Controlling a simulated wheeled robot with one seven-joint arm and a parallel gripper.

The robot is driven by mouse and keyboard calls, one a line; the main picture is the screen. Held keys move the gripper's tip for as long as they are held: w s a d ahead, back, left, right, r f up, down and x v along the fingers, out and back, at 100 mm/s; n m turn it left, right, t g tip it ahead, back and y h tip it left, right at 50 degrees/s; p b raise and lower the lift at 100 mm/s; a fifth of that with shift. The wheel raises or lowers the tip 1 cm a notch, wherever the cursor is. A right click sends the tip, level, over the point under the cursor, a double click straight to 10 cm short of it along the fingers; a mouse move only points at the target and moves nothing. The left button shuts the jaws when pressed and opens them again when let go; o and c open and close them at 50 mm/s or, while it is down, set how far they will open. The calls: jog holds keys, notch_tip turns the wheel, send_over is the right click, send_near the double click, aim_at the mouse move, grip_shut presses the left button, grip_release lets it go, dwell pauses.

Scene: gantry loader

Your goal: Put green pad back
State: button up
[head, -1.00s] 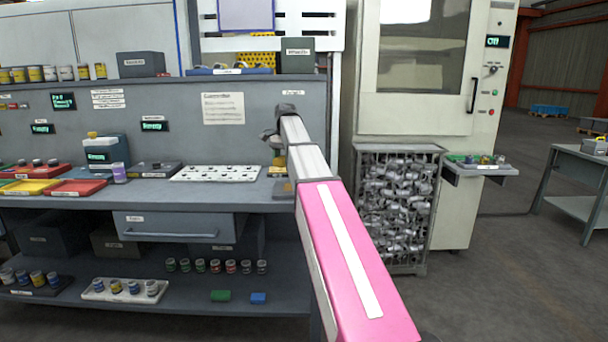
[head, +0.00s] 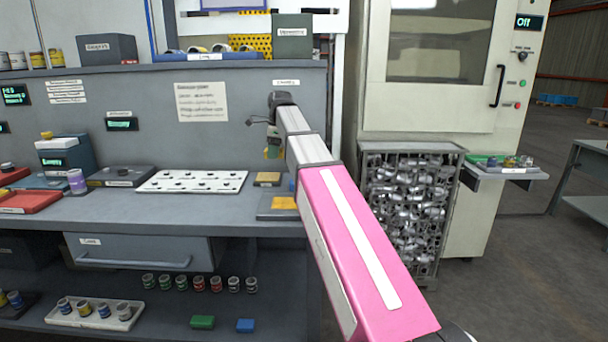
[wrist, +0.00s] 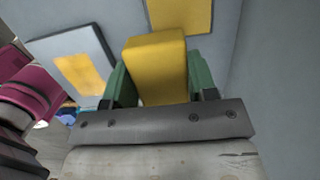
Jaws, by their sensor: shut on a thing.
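My gripper (head: 272,152) is over the right end of the bench, partly hidden by my own arm in the head view. In the wrist view my gripper (wrist: 160,80) has green fingers shut on a yellow block (wrist: 156,62). Below it are a grey tray with a yellow patch (wrist: 80,73) and another yellow patch (wrist: 182,12). In the head view these seem to be a small tray (head: 267,179) and a larger tray (head: 276,214) on the bench. A green block (head: 202,322) lies on the lower shelf, beside a blue block (head: 245,325).
A white rack plate (head: 192,181) stands left of the trays on the bench (head: 180,212). A wire bin of metal parts (head: 410,205) stands right of the bench. A machine side shelf (head: 510,172) carries small items, one of them green. The bench back panel (head: 150,110) rises behind.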

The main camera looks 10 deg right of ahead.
jog(key=w+d+f, duration=0.1)
jog(key=d+f, duration=0.1)
jog(key=d, duration=0.1)
jog(key=w+d+f, duration=0.2)
jog(key=d, duration=0.1)
jog(key=w+d+f, duration=0.1)
jog(key=d+f, duration=0.1)
jog(key=d, duration=0.1)
jog(key=shift+w+d+f, duration=0.25)
jog(key=shift+w+d, duration=0.05)
jog(key=shift+d, duration=0.1)
jog(key=shift+f, duration=2.1)
jog(key=o, duration=0.5)
jog(key=shift+f, duration=0.1)
jog(key=o, duration=0.4)
